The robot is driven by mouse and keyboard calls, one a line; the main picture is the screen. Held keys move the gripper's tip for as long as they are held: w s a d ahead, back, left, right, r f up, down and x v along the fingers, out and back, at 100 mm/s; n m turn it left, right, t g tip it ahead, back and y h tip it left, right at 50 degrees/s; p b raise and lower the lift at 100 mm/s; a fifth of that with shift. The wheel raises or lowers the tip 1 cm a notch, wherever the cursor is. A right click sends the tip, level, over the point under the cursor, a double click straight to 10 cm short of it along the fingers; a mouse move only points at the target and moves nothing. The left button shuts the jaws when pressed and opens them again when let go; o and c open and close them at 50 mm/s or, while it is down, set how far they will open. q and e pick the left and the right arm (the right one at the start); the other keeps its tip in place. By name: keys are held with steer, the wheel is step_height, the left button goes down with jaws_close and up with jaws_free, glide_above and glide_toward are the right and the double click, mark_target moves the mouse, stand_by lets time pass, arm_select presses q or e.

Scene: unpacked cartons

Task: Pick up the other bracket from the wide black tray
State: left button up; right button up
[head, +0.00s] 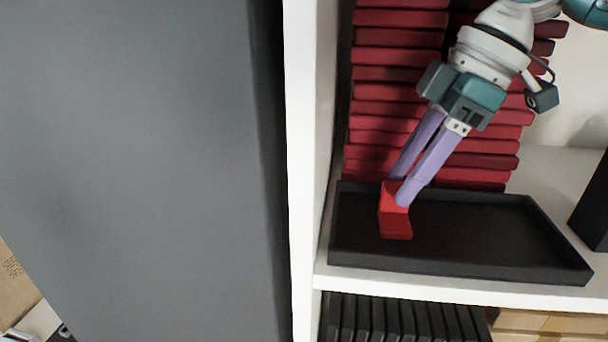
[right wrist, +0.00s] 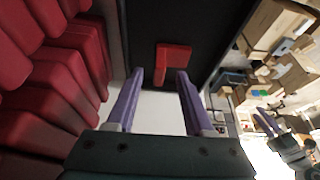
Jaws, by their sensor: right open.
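A red L-shaped bracket (head: 397,226) is at the left end of the wide black tray (head: 450,261) on the white shelf. My right gripper (head: 398,190) reaches down from the upper right with its purple fingers open at the bracket's upper part. In the right wrist view the bracket (right wrist: 179,52) lies just beyond the fingertips (right wrist: 160,73), with nothing held between them. Whether a finger touches it I cannot tell. What looks like my left gripper (right wrist: 266,123) shows small at the right edge of the right wrist view, away from the tray.
Stacked dark red cases (head: 400,92) stand right behind the tray. A white upright panel (head: 301,150) is close on its left. A black box (head: 592,210) stands to the right. Black cases (head: 400,318) and cardboard (head: 545,322) are on the shelf below. The tray's right part is empty.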

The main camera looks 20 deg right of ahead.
mark_target(397, 209)
steer(key=shift+x, duration=1.35)
jaws_close()
